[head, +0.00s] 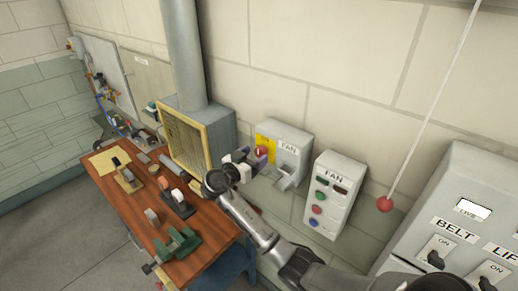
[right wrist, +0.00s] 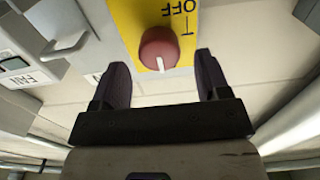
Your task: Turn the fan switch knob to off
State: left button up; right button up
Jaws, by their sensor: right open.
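In the right wrist view the knob (right wrist: 160,48) has a white pointer line on the side toward my gripper. The word OFF (right wrist: 180,8) and a short mark read upside down above and right of it. My right gripper (right wrist: 161,75) is open, with one finger either side of the knob's near edge and a gap to each side; it touches nothing that I can see. My left gripper is out of view.
A white FAN button panel (head: 332,193), a hanging cord with a red ball (head: 385,204) and a BELT panel (head: 457,230) are to the right. A wooden bench (head: 140,212) with tools stands left.

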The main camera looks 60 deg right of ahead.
jog(key=shift+s+d+p, duration=0.2)
jog(key=shift+d+p, duration=0.15)
jog(key=shift+d, duration=1.05)
jog(key=shift+c, duration=1.4)
jog(key=c, duration=0.6)
jog(key=shift+c, duration=0.2)
